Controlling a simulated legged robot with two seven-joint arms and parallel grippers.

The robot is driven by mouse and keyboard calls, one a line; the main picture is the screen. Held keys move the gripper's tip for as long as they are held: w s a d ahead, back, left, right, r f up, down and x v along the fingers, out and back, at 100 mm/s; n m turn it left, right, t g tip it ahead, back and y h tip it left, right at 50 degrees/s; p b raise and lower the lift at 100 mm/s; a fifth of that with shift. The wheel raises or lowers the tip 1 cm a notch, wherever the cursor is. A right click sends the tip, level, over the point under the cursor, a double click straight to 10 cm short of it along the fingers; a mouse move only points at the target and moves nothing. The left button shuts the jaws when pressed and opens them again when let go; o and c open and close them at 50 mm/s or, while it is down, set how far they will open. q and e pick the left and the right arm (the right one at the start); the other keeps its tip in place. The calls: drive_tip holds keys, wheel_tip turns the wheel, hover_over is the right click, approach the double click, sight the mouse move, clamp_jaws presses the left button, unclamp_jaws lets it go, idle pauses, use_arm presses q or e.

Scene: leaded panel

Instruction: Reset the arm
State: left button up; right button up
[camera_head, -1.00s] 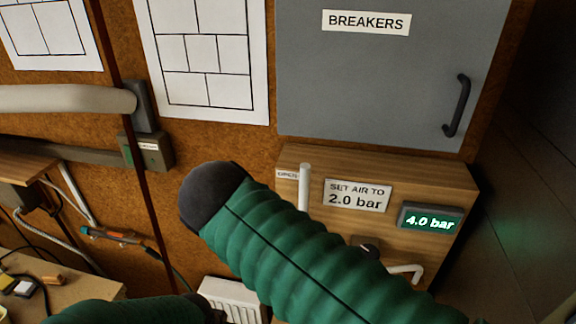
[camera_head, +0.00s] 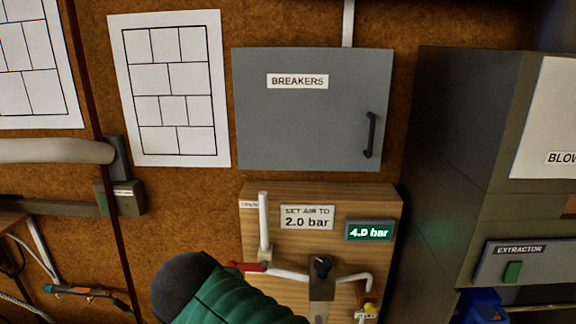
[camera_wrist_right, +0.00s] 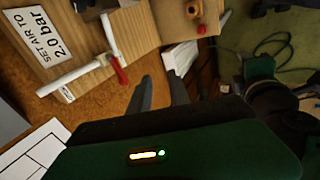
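My green-sleeved arm with a dark rounded cap (camera_head: 185,285) rises from the bottom of the head view, in front of the wooden air panel (camera_head: 390,205). Its gripper does not show there. In the right wrist view my right gripper (camera_wrist_right: 160,92) has two dark fingers apart, with nothing seen between them. Beyond them are the orange-brown board and the air panel's edge. A red lever (camera_wrist_right: 118,72) on the white pipe lies up and left of the fingers, apart from them. My left gripper is not seen.
A grey breaker box (camera_head: 310,120) hangs above the panel, whose display (camera_head: 369,231) reads 4.0 bar beside a "SET AIR TO 2.0 bar" label (camera_head: 307,217). A dark cabinet (camera_head: 450,170) with an extractor switch (camera_head: 512,272) stands right. A padded bar (camera_head: 50,151) juts in left.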

drive_tip(key=d+f+m+g+b, duration=0.1)
drive_tip(key=d+f+m+b, duration=0.25)
drive_tip(key=d+f, duration=0.6)
drive_tip(key=d+f+m+g+b, duration=0.2)
drive_tip(key=d+f+m, duration=0.2)
drive_tip(key=d+f, duration=0.55)
drive_tip(key=s+d+f+m+b, duration=0.2)
drive_tip(key=s+d+f+m, duration=0.2)
drive_tip(key=f, duration=0.4)
drive_tip(key=s+d+f+m+b, duration=0.1)
drive_tip(key=s+d+f+m, duration=0.4)
drive_tip(key=d+f, duration=0.2)
wheel_tip(320, 180, down, 2)
drive_tip(key=shift+f+g+b, duration=0.15)
drive_tip(key=shift+g+b, duration=0.2)
drive_tip(key=shift+g, duration=0.05)
drive_tip(key=shift+w+a, duration=0.15)
drive_tip(key=shift+a, duration=0.15)
drive_tip(key=shift+d, duration=0.2)
drive_tip(key=shift+a, duration=0.15)
